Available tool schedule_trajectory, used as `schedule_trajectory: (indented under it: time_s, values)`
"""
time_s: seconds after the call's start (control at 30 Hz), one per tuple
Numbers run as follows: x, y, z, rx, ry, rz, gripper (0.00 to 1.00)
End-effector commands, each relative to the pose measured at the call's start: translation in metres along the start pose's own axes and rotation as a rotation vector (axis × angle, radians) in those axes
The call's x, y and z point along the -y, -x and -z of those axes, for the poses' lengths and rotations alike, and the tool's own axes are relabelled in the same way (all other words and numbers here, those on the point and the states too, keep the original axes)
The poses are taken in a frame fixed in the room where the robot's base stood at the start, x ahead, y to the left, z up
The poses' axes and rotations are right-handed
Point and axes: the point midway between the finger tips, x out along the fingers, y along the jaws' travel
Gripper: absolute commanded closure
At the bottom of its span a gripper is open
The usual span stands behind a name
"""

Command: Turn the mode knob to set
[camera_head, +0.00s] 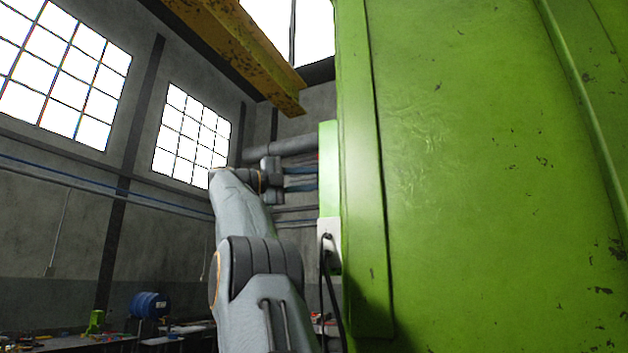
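The mode knob cannot be made out in this view. A green box (329,170) on the side of the large green press (480,170) is seen almost edge-on, so its face is mostly hidden. A small red spot shows at the box's left edge, too small to identify. My arm rises from the bottom middle and bends to the right. My gripper (312,179) points right with its bluish fingers one above the other, their tips at or very near the box's left edge. Whether they touch or hold anything is unclear.
A white fitting (329,240) with a black cable (327,290) hangs below the box. The press fills the right side. A yellow beam (240,45) crosses overhead. Workbenches (75,343) with a blue drum (150,305) stand far back at left. Open air lies left of my arm.

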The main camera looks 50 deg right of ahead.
Motion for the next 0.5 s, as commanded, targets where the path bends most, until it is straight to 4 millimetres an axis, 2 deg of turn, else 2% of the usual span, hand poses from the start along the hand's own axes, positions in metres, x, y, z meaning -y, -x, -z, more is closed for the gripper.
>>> schedule_trajectory:
  time_s: [0.07,0.1,0.2,0.5]
  values:
    - [0.0003,0.0001,-0.0004,0.002,0.0,0.001,0.96]
    - [0.0002,0.0001,-0.0004,0.002,-0.001,0.001,0.7]
    - [0.0002,0.0002,-0.0003,0.001,-0.001,0.001,0.55]
    - [-0.0001,0.0012,-0.0002,0.001,-0.001,0.001,0.55]
